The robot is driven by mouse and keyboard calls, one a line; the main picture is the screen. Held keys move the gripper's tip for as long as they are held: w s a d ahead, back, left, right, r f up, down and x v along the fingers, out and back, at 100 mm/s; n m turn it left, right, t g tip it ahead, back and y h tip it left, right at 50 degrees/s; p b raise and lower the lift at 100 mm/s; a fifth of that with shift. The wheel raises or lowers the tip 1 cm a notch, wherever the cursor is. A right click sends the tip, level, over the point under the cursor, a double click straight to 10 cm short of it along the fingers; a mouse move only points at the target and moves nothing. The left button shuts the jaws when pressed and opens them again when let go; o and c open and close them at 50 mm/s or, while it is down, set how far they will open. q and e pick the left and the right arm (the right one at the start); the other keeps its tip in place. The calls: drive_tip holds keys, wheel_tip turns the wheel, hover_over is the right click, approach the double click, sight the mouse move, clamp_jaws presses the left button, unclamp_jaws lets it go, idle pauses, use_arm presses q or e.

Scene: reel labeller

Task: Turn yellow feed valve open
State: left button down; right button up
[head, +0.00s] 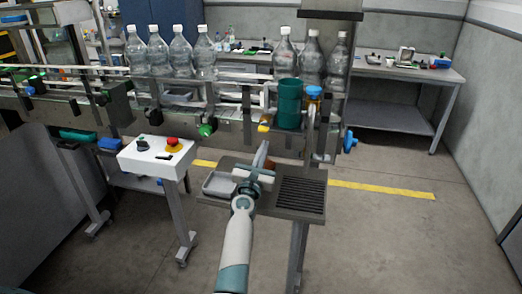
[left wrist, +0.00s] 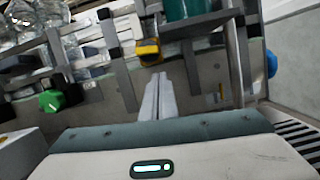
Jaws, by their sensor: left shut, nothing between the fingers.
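The yellow feed valve (head: 264,126) shows as a small yellow handle on the conveyor's front frame, below and left of a teal container. It also shows in the left wrist view (left wrist: 148,50), just beyond my fingertips. My left gripper (head: 263,148) is shut and empty. Its fingers point up toward the valve and look slightly below it. In the left wrist view the closed fingers (left wrist: 158,78) end just under the yellow handle. I cannot tell whether they touch it. My right gripper is not in view.
The teal container (head: 290,104) stands right of the valve. A green knob (head: 207,130) is to the left and a blue knob (head: 349,141) to the right. A small table with a grey tray (head: 218,184) and a black grate (head: 301,194) lies below my gripper. A control box (head: 155,156) stands left.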

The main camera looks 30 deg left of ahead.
use_arm(q)
drive_tip(key=v, duration=0.7)
drive_tip(key=f+v, duration=0.1)
drive_tip(key=v, duration=0.2)
drive_tip(key=shift+a, duration=0.1)
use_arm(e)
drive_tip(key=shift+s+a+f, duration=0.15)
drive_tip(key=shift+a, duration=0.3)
use_arm(q)
drive_tip(key=c, duration=2.4)
unclamp_jaws()
drive_tip(key=shift+c, duration=0.2)
